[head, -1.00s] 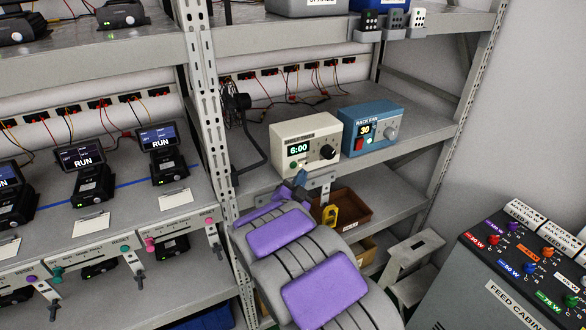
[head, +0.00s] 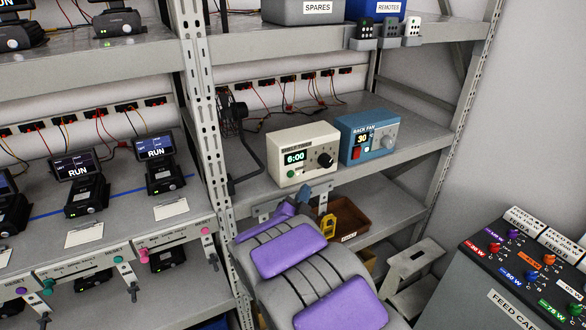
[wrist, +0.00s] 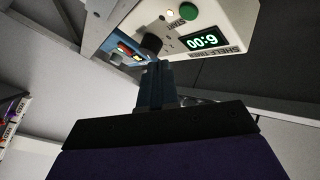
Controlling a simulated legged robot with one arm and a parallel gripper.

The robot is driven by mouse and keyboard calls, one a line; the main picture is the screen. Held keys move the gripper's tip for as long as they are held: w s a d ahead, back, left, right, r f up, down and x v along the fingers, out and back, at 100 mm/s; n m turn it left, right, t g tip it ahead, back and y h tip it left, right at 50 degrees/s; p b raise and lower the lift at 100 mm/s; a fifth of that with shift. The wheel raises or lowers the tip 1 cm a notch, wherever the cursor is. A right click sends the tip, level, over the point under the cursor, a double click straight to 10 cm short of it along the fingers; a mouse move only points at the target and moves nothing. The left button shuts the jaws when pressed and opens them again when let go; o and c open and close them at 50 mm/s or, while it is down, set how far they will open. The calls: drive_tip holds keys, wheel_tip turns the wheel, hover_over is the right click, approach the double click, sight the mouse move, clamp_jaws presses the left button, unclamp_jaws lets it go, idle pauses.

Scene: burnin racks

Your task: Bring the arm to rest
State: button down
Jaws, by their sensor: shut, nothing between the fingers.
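My arm, grey with purple pads, reaches up from the bottom of the head view toward the middle shelf. My gripper (wrist: 155,88) shows in the wrist view as narrow blue-grey fingers, shut and empty. A cream shelf timer (head: 303,156) reading 6:00 stands on that shelf. It also shows upside down in the wrist view (wrist: 205,35), beyond the fingers. I see no clear contact with it.
A blue rack fan box (head: 369,137) stands right of the timer. A brown bin (head: 350,222) sits on the shelf below, close to my arm. A rack upright (head: 204,100) stands left. A feed cabinet (head: 500,290) and a grey step stool (head: 415,262) are at lower right.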

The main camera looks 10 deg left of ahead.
drive_tip(key=s+d+n+g+y, duration=0.1)
drive_tip(key=s+d+n+g, duration=0.2)
drive_tip(key=s, duration=1.3)
drive_tip(key=s+d+n+g+y, duration=0.1)
drive_tip(key=s+d+n+g, duration=0.2)
drive_tip(key=s+d+g, duration=0.6)
drive_tip(key=s+d+f+n+g+y, duration=0.1)
drive_tip(key=s+d+n+g, duration=0.2)
drive_tip(key=s, duration=1.9)
drive_tip(key=d+g, duration=0.4)
drive_tip(key=g, duration=0.2)
drive_tip(key=shift+s+n+y, duration=0.3)
drive_tip(key=shift+y, duration=0.1)
